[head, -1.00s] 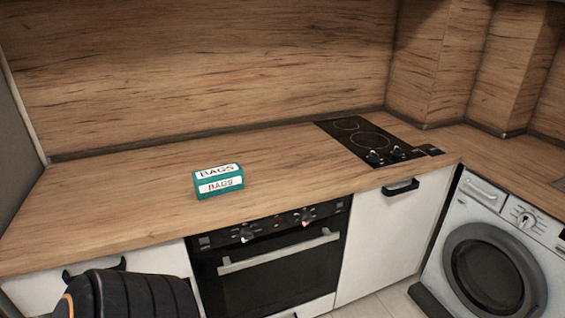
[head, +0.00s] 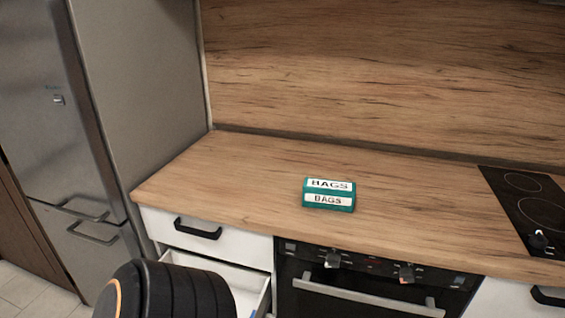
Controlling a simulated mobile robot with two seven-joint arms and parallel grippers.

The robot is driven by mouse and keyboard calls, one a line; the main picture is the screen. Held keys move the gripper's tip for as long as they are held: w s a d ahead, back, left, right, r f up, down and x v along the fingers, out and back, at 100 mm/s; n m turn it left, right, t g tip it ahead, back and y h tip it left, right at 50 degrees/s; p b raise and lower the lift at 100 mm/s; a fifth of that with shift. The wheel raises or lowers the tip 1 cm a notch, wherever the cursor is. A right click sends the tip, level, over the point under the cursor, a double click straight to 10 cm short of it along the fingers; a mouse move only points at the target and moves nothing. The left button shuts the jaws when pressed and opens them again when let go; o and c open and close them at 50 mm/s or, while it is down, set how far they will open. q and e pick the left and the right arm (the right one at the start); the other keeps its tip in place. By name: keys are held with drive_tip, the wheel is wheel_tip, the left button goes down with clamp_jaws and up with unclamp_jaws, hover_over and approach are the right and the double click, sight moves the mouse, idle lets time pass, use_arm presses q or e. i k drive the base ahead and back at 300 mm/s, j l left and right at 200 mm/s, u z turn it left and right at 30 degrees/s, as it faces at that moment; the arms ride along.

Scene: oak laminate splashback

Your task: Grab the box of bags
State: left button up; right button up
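The box of bags (head: 328,195) is a small teal box with white labels reading "BAGS". It lies on the wooden counter (head: 260,180), a little back from the front edge and above the left part of the oven. Nothing touches it. A black, ribbed part of my arm shows at the bottom left, in front of the drawers. Neither gripper is in the head view.
An oven (head: 370,283) with a bar handle sits under the counter. A lower drawer (head: 248,284) left of it stands open. A steel fridge (head: 130,90) is at the left and a black hob (head: 530,205) at the right. The counter around the box is clear.

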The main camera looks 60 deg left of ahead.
sight(317, 193)
drive_tip(key=i+u, duration=0.1)
drive_tip(key=u, duration=0.65)
drive_tip(key=i+l+u, duration=0.1)
drive_tip(key=u, duration=0.65)
drive_tip(key=i+l, duration=0.05)
drive_tip(key=l, duration=0.05)
